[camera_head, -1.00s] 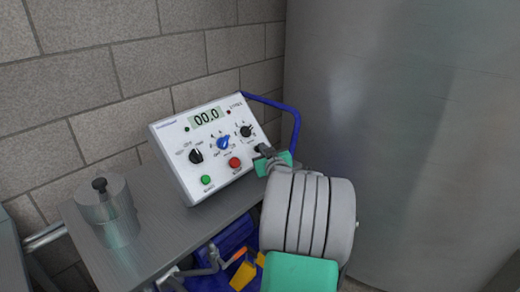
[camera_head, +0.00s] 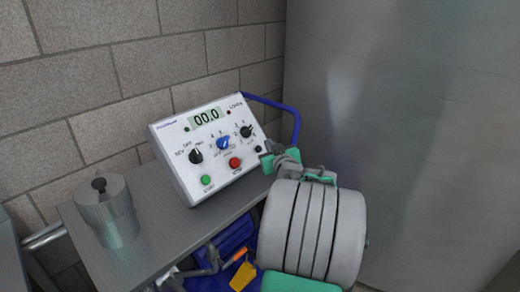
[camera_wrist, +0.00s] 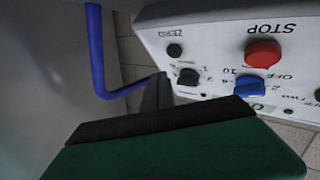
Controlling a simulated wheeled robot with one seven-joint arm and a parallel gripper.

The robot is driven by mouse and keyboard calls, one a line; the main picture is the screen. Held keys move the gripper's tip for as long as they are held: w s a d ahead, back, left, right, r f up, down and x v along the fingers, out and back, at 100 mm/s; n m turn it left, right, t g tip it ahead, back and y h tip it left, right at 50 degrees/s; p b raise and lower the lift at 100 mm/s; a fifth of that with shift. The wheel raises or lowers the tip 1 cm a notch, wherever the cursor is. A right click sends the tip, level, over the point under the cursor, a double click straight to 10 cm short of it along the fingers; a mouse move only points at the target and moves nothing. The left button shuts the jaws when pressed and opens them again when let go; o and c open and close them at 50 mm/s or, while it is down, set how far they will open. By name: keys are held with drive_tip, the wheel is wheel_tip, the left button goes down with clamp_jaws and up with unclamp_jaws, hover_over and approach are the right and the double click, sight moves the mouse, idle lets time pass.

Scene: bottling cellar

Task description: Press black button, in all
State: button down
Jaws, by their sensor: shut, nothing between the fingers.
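The black button (camera_head: 258,149) is a small round one at the lower right of the white control box's (camera_head: 178,172) sloping face. In the wrist view the black button (camera_wrist: 174,50) sits below the upside-down word ZERO and is uncovered. My gripper (camera_head: 266,156) is shut and empty, just right of and in front of the button, with a small gap. In the wrist view the dark fingertips of my gripper (camera_wrist: 157,92) point up towards the panel, below the button. The display (camera_head: 207,117) reads 00.0.
A red STOP button (camera_head: 235,162), green button (camera_head: 207,180), blue knob (camera_head: 223,143) and black knobs (camera_head: 246,131) share the panel. A blue rail (camera_head: 296,125) runs behind and right of the box. A metal canister (camera_head: 108,212) stands left on the bench; a big grey tank (camera_head: 410,110) fills the right.

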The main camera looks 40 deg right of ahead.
drive_tip(key=shift+s+r, duration=1)
drive_tip(key=shift+s, duration=0.2)
drive_tip(key=shift+d, duration=0.1)
